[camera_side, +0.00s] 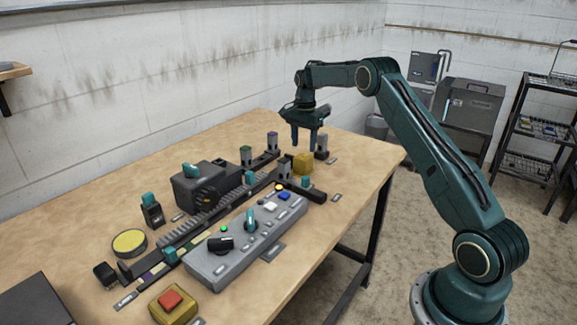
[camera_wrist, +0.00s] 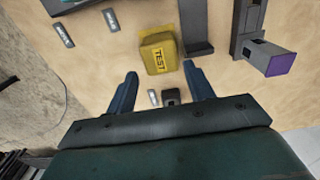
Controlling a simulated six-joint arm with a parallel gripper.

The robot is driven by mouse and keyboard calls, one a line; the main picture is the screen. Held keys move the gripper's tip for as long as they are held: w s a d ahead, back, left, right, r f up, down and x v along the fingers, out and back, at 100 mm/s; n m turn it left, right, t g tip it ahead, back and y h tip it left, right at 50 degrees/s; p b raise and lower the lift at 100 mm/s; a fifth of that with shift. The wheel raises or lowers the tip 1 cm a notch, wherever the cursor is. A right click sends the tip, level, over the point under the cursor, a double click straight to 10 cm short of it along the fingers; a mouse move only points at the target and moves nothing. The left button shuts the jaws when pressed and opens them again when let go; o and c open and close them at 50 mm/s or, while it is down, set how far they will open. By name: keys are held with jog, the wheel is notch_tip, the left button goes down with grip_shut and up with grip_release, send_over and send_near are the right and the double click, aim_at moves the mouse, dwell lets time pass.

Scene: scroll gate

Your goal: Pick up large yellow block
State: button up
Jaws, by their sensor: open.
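The large yellow block (camera_side: 303,163) stands on the wooden table near its far right end. It also shows in the wrist view (camera_wrist: 159,52), with a label reading TEST on its side. My gripper (camera_side: 304,147) is above the table, with its fingers pointing down over the area by the block. In the wrist view my gripper (camera_wrist: 160,82) has its two fingers spread apart, with nothing between them. The block lies just beyond the fingertips in that view, apart from them.
A grey-topped dark post (camera_side: 322,146) stands close to the block's right. A dark rail with gate posts (camera_side: 246,156) lies to its left. The grey control panel (camera_side: 247,238) and a black geared housing (camera_side: 207,185) fill the middle. Bare table (camera_side: 372,158) lies to the right.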

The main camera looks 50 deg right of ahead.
aim_at(303, 156)
jog(key=shift+f, duration=0.7)
jog(key=shift+f, duration=2.6)
jog(key=c, duration=0.7)
jog(key=shift+r, duration=0.1)
jog(key=shift+c, duration=0.3)
